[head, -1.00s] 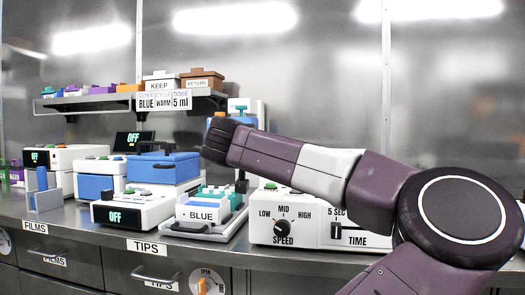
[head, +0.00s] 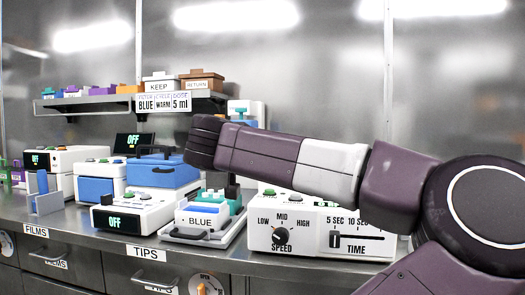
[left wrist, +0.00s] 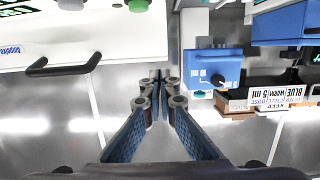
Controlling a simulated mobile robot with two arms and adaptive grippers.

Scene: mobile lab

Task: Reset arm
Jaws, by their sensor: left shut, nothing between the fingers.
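My right arm (head: 318,165) comes in from the right in the head view and reaches left across the scene above the bench. Its dark far end (head: 203,140) is in front of the lab devices, and no fingers of the right gripper can be made out. My left gripper (left wrist: 160,80) shows in the left wrist view, with its two blue-grey fingers drawn together at the tips and nothing between them. It is not seen in the head view.
A shelf (head: 90,104) carries bins. In the wrist view a blue 10 ml box (left wrist: 215,65) appears upside down.

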